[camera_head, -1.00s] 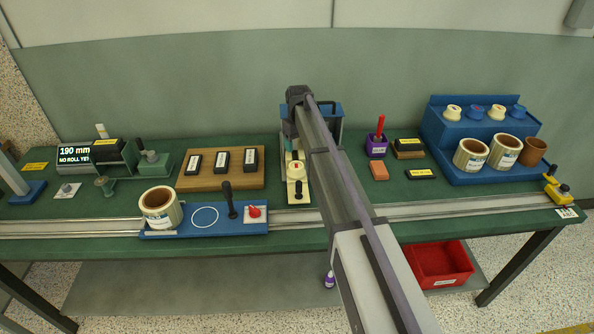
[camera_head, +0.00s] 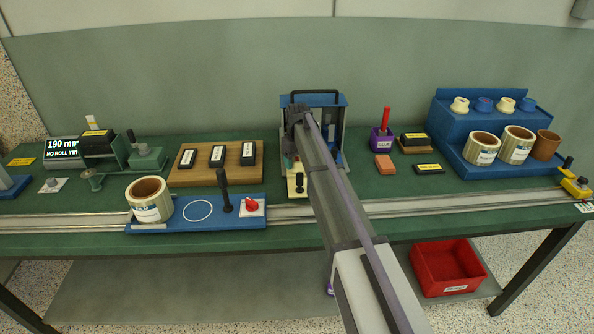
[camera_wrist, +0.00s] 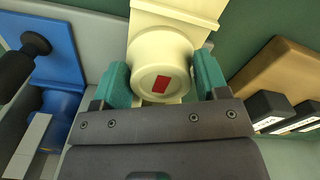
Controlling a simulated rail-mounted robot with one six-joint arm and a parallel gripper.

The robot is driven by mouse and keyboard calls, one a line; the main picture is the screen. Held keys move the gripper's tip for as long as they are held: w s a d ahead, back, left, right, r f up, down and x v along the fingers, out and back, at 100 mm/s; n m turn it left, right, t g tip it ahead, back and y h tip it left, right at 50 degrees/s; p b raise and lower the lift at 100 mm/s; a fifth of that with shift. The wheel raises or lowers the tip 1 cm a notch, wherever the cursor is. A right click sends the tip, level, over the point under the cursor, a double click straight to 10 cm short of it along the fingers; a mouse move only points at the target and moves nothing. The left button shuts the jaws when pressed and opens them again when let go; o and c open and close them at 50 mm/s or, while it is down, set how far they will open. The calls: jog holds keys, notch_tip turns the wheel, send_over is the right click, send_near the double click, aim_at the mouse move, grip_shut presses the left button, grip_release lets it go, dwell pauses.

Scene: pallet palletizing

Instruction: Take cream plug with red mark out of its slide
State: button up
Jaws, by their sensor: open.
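The cream plug (camera_wrist: 160,62) with a red mark on its face sits on the cream slide (camera_wrist: 185,9) in the wrist view. My gripper (camera_wrist: 163,78) is open, with one teal finger on each side of the plug. The fingers stand close to the plug's sides; I cannot tell whether they touch it. In the head view my gripper (camera_head: 293,158) is over the slide (camera_head: 297,188) in front of the blue frame (camera_head: 340,101), and it hides the plug.
A wooden board (camera_head: 240,172) with black blocks lies left of the slide. A blue carriage (camera_head: 180,220) with a label roll (camera_head: 149,199) is on the rail in front. A purple glue holder (camera_head: 381,139) and a blue rack (camera_head: 455,132) with plugs and rolls stand to the right.

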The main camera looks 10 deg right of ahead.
aim_at(298, 159)
jog(key=shift+r, duration=0.1)
jog(key=c, duration=0.5)
jog(key=shift+c, duration=0.2)
jog(key=shift+r+p, duration=0.8)
jog(key=c, duration=0.3)
notch_tip(298, 159, up, 16)
jog(key=p, duration=1.6)
jog(key=shift+r, duration=0.2)
